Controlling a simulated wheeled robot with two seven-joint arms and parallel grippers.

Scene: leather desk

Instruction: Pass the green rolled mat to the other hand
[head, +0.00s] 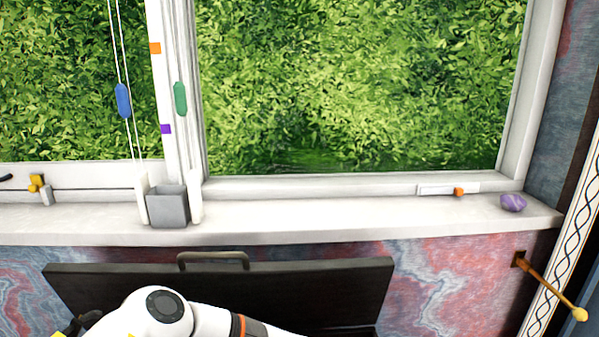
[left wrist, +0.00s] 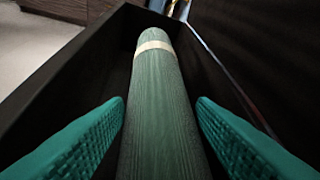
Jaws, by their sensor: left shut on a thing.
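The green rolled mat (left wrist: 160,110) fills the middle of the left wrist view, lengthwise away from the camera. It has a pale band (left wrist: 153,46) near its far end. My left gripper (left wrist: 161,120) has a teal ribbed finger on each side of the mat and is shut on it. Dark walls stand on both sides of the mat, so it is still within or just above a dark box (left wrist: 65,75). The head view shows neither the mat nor the gripper fingers. My right gripper is in neither view.
An open dark case lid (head: 300,285) with a handle (head: 213,259) stands against the wall below the window sill (head: 330,220). On the sill are a grey box (head: 168,207) and a purple stone (head: 513,203). A brown peg with a yellow knob (head: 579,314) juts out at right.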

